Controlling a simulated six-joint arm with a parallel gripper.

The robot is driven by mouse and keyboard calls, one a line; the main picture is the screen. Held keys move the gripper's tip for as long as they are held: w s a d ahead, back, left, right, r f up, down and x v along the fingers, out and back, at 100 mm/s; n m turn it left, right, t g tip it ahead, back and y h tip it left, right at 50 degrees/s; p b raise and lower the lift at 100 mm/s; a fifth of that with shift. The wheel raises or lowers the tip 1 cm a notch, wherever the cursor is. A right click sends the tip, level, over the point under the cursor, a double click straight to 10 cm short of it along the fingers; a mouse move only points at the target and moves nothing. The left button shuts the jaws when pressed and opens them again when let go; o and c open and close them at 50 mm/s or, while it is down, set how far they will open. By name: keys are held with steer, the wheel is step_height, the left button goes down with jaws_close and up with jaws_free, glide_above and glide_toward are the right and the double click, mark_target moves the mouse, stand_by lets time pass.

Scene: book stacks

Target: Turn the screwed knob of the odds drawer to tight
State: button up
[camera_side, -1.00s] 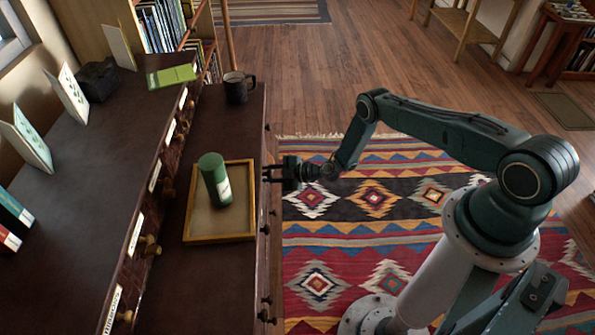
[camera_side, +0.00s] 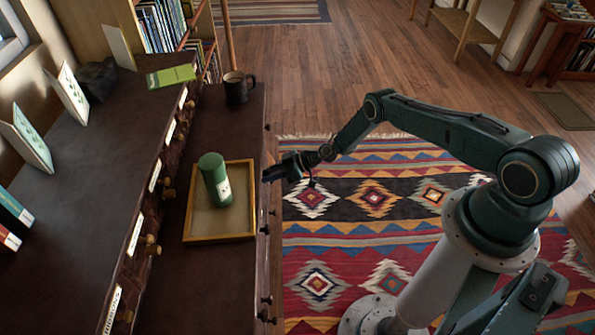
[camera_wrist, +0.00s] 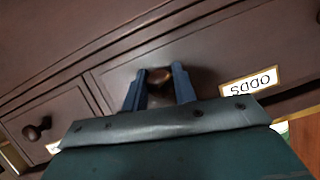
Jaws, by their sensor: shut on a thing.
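My gripper (camera_wrist: 160,80) is shut on the round dark brown knob (camera_wrist: 159,75) of the odds drawer, with one blue finger on each side of it in the wrist view. The drawer front (camera_wrist: 213,66) is dark wood, and its label reading ODDS (camera_wrist: 250,82) appears upside down right of the knob. In the side view my gripper (camera_side: 270,175) reaches the front of the dark cabinet, beside the tray. The knob cannot be made out there.
A wooden tray (camera_side: 190,237) holding a green cylinder (camera_side: 215,180) stands on the lower cabinet top, near my gripper. A dark mug (camera_side: 238,88) stands farther back. Another drawer knob (camera_wrist: 37,128) shows at left in the wrist view. A patterned rug (camera_side: 345,265) covers the floor.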

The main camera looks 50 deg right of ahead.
steer(key=shift+m+g+y, duration=0.6)
steer(key=shift+m+y, duration=0.3)
steer(key=shift+m, duration=0.5)
steer(key=o, duration=1)
steer(key=shift+c, duration=0.2)
steer(key=shift+s+d, duration=0.1)
steer(key=shift+d, duration=0.05)
steer(key=v, duration=1.3)
steer(key=shift+d, duration=0.25)
steer(key=shift+r, duration=0.15)
